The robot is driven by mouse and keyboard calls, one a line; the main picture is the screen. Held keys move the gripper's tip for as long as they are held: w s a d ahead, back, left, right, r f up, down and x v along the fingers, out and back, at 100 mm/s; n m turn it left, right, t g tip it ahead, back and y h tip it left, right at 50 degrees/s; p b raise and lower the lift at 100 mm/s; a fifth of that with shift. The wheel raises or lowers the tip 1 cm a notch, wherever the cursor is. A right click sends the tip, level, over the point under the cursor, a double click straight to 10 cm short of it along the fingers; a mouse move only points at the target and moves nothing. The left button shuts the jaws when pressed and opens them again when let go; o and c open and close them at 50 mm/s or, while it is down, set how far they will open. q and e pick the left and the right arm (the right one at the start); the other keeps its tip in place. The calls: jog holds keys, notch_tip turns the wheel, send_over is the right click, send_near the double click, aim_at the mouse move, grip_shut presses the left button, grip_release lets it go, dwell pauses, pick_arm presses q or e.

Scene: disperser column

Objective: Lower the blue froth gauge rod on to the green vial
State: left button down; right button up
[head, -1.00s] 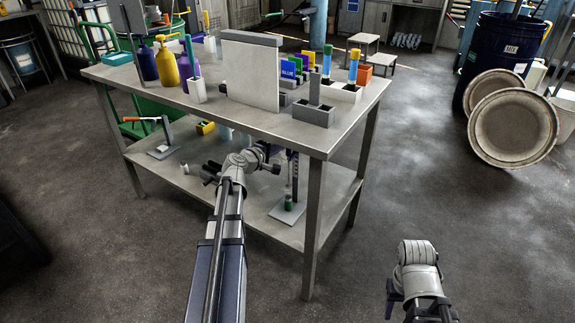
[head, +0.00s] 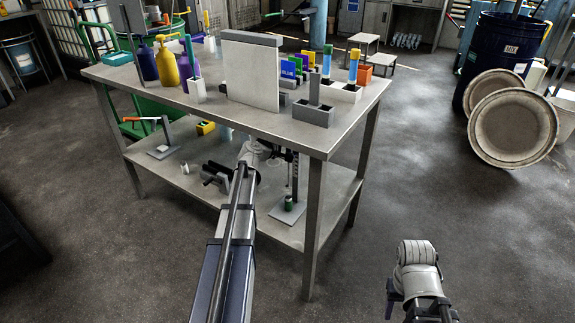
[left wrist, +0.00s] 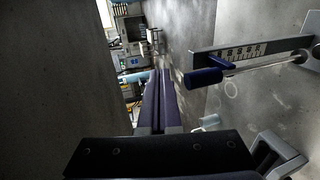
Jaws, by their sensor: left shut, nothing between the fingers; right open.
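The green vial (head: 289,202) stands on the base plate (head: 282,213) of a dark upright stand (head: 294,165) on the lower shelf. In the left wrist view a blue cylindrical grip (left wrist: 203,77), seemingly of the froth gauge rod, lies right of my fingers beside a marked scale plate (left wrist: 240,54). A bright thin rod (left wrist: 268,63) runs right from it. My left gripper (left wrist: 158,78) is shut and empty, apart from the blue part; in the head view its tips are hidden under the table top. My right gripper (head: 389,306), only partly visible, is open over the floor.
The bench top (head: 215,108) overhangs the lower shelf, and its front leg (head: 313,230) stands right of the stand. A dark vise-like device (head: 216,176) and a small lever stand (head: 163,145) share the shelf. The top carries bottles, a white panel (head: 250,75) and grey blocks.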

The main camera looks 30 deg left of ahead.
aim_at(290, 151)
pick_arm(q)
jog(key=shift+f+b, duration=0.3)
jog(key=shift+f+b, duration=3)
dwell(1.0)
jog(key=shift+r, duration=0.2)
jog(key=shift+r+p, duration=1.35)
jog(key=shift+p, duration=0.2)
jog(key=shift+s, duration=0.1)
jog(key=s+a, duration=0.1)
jog(key=s, duration=1.4)
jog(key=shift+s+a, duration=0.15)
jog(key=shift+s, duration=0.25)
